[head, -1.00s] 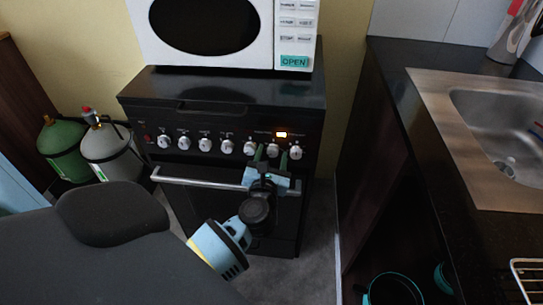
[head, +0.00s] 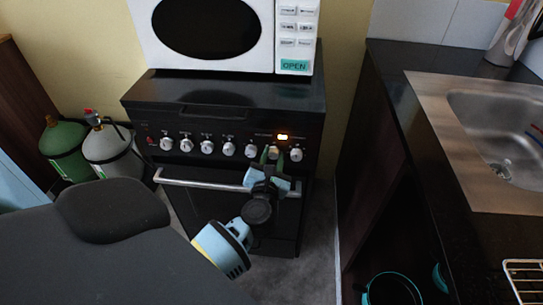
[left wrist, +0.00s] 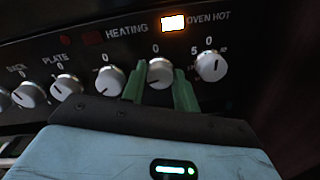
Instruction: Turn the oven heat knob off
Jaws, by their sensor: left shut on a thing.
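A row of white knobs runs across the black oven front. The second knob from the right (head: 273,154) sits between the two green fingers of my left gripper (head: 271,155). In the left wrist view this knob (left wrist: 159,74) has a 0 above it, and the left gripper (left wrist: 158,90) is shut on it from both sides. The rightmost knob (left wrist: 211,66) stands free to the right, below the words OVEN HOT, with a 5 and a 0 near it. The lit orange lamp (left wrist: 173,23) is above the knobs. My right gripper is not in view.
A white microwave (head: 298,45) stands on the oven top. The oven door's bar handle (head: 200,184) runs below the knobs. Green (head: 62,150) and grey (head: 110,150) gas cylinders stand at the left. A counter with a steel sink (head: 430,110) is at the right.

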